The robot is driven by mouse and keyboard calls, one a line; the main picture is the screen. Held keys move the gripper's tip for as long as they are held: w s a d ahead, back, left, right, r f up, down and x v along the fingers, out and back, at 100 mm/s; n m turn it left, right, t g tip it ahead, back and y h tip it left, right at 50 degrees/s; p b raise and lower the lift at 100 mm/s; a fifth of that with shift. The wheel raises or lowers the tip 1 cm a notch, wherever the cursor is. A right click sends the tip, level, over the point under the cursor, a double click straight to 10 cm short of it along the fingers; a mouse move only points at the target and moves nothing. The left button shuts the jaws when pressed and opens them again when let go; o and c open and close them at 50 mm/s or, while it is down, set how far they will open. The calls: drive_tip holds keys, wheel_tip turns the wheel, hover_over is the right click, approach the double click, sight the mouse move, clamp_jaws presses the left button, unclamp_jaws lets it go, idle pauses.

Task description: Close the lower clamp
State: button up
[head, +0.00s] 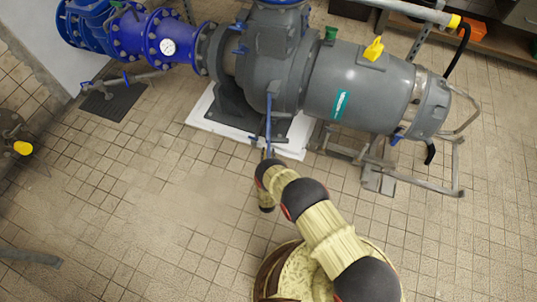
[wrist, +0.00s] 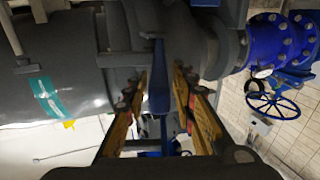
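A long blue clamp lever (head: 268,108) hangs at the front of the grey pump housing (head: 270,72). It also shows in the wrist view (wrist: 158,80), upright in the middle of the picture. My gripper (head: 267,152) is at the lower end of this lever. In the wrist view, my gripper (wrist: 162,75) is open, with one yellow-and-black finger on each side of the blue lever. Narrow gaps seem to show between the lever and the fingers. The head view hides the fingertips too much to tell contact.
The grey motor (head: 350,88) with a teal label extends right. Metal frame rails (head: 430,188) stick out low at the right. Blue piping (head: 130,32) with a gauge (head: 168,47) runs left. The tiled floor (head: 150,190) is clear in front.

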clamp_jaws()
idle(0.6)
